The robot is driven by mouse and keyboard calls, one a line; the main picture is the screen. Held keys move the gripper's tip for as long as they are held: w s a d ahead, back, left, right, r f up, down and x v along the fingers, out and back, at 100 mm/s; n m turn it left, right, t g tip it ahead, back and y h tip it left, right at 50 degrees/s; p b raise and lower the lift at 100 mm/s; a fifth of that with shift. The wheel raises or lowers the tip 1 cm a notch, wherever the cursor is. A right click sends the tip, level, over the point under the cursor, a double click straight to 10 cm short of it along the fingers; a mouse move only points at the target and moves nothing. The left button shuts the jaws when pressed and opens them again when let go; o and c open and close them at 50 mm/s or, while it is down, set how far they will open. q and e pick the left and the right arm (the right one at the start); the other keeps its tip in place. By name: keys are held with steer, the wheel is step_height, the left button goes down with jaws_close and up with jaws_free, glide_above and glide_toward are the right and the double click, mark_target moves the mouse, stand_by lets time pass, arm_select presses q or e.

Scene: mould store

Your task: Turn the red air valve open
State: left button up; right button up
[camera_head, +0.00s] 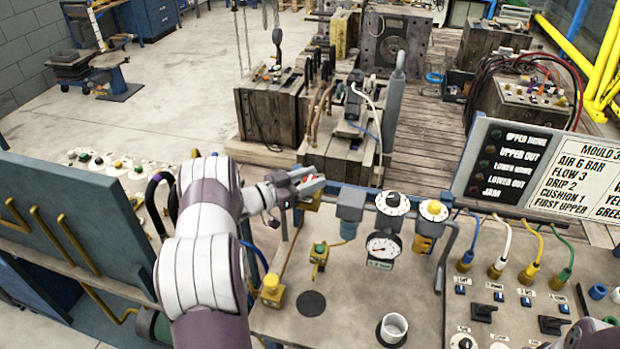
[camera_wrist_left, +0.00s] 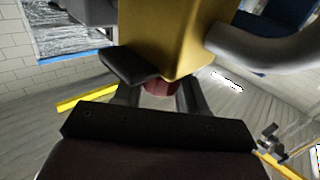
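The red air valve (camera_head: 308,179) shows as a small patch of red between the fingers of my left gripper (camera_head: 306,185), at the left end of the air line on the bench. In the left wrist view the dark red handle (camera_wrist_left: 160,88) lies between the two fingers of the left gripper (camera_wrist_left: 158,98), just below a yellow valve body (camera_wrist_left: 170,35). The fingers stand on either side of the handle. Whether they press on it cannot be told. The handle's turn position is mostly hidden.
A grey-blue filter unit (camera_head: 350,204), a pressure gauge (camera_head: 383,246) and two round knobs sit right of the valve. A yellow-based fitting (camera_head: 271,291) and a white cup (camera_head: 393,327) stand on the bench. A blue panel (camera_head: 75,215) rises at left.

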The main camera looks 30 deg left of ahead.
arm_select(q)
steer(key=shift+c, duration=1.1)
